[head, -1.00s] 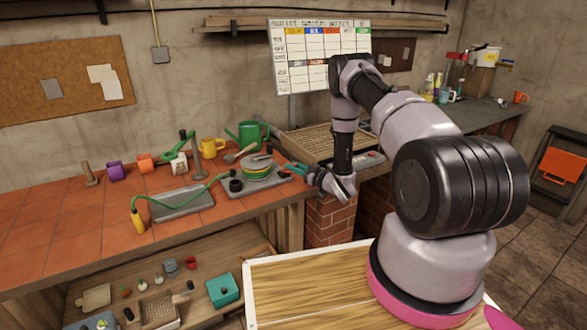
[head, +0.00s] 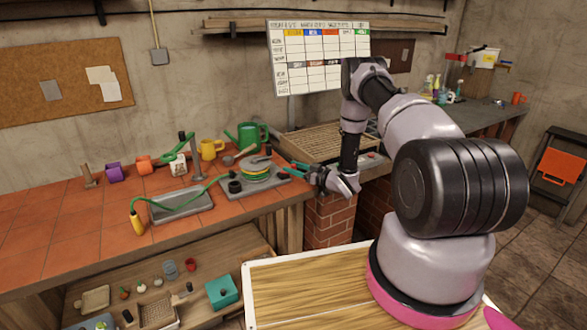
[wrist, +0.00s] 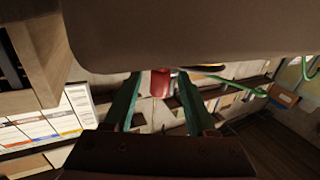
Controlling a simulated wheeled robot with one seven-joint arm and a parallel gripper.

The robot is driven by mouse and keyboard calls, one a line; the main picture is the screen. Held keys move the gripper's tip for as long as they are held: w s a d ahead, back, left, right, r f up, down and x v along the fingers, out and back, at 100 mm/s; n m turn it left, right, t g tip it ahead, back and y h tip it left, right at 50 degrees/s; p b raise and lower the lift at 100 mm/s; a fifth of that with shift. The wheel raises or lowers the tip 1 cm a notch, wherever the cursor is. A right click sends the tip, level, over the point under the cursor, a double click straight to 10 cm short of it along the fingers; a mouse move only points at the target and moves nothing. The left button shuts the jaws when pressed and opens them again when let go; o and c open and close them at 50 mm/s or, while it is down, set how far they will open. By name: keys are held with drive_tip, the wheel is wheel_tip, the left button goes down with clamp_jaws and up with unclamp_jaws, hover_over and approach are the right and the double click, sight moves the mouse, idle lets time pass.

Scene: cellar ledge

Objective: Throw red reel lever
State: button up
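The reel (head: 256,170), wound with green and yellow hose, sits on a grey base plate (head: 233,190) near the right end of the tiled ledge. My gripper (head: 297,168) has teal fingers and is at the right edge of that plate, beside the reel. In the wrist view, my gripper (wrist: 160,85) has its two fingers apart. A red cylindrical grip (wrist: 160,83), apparently the red lever's handle, shows between the fingertips with a gap on each side. In the head view the lever is too small and too close to my fingers to make out clearly.
A green watering can (head: 248,136) and yellow mug (head: 210,149) stand behind. The left front tiles are clear.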

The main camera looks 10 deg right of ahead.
drive_tip(key=v, duration=1)
drive_tip(key=shift+s+d, duration=0.3)
